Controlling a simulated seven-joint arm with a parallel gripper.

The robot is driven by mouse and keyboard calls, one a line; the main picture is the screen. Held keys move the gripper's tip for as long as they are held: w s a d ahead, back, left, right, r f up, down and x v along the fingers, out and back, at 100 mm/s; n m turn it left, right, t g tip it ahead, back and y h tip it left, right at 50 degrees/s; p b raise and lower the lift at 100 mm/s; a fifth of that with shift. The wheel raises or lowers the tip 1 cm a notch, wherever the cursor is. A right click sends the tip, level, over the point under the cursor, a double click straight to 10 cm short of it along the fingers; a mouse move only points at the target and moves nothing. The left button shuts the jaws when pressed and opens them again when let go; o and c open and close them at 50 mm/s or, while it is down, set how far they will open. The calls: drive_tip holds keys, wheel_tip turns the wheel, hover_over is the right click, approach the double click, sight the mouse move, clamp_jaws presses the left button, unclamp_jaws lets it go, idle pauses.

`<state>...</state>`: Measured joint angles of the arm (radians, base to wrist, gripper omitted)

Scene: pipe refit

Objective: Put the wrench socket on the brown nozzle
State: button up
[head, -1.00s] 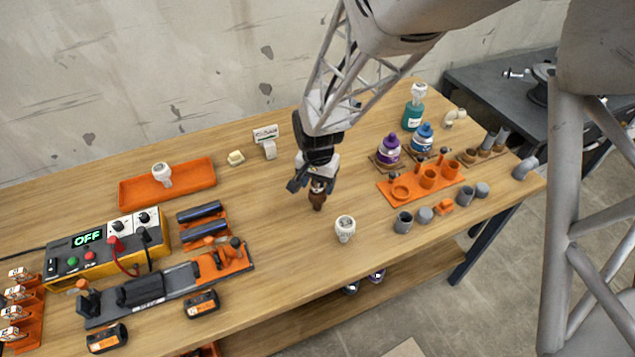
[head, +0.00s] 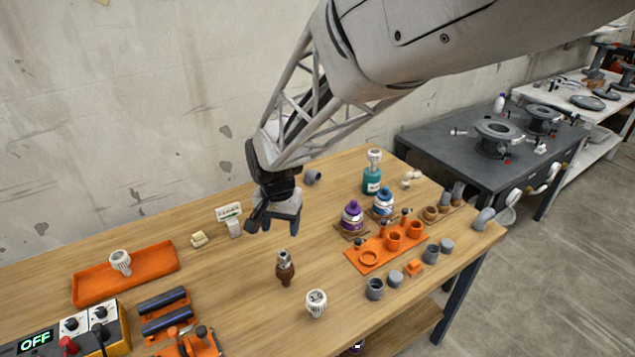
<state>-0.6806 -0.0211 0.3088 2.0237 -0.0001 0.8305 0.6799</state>
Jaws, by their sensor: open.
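The brown nozzle (head: 286,272) stands upright on the bare wood of the table, with a narrower grey-silver piece at its top. I cannot tell whether that piece is the wrench socket or part of the nozzle. My gripper (head: 281,227) is open and empty, pointing down above and slightly behind the nozzle, apart from it. A white ribbed fitting (head: 316,302) stands on the table to the right and front of the nozzle. Similar white fittings are in the orange tray (head: 160,264) and on the teal bottle (head: 371,181). No piece is clearly recognisable as a separate wrench socket.
An orange holder (head: 373,262) with cups, purple (head: 352,219) and blue bottles, and grey pipe pieces (head: 375,289) stand to the right. The wood around the nozzle is clear.

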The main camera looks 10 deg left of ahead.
drive_tip(key=shift+r, duration=0.15)
drive_tip(key=shift+d, duration=0.1)
idle(0.7)
drive_tip(key=s+d+r, duration=0.1)
drive_tip(key=d+r, duration=0.2)
drive_tip(key=d, duration=0.4)
drive_tip(key=s+d+r+t, duration=0.15)
drive_tip(key=d+r, duration=0.25)
drive_tip(key=d, duration=0.4)
drive_tip(key=s+d+r, duration=0.2)
drive_tip(key=d+r, duration=0.1)
drive_tip(key=d, duration=0.4)
drive_tip(key=s+d+r+t, duration=0.1)
drive_tip(key=s+d+r, duration=0.1)
drive_tip(key=s+d, duration=1.3)
drive_tip(key=d, duration=0.2)
drive_tip(key=shift+d+r, duration=0.3)
drive_tip(key=shift+d, duration=0.1)
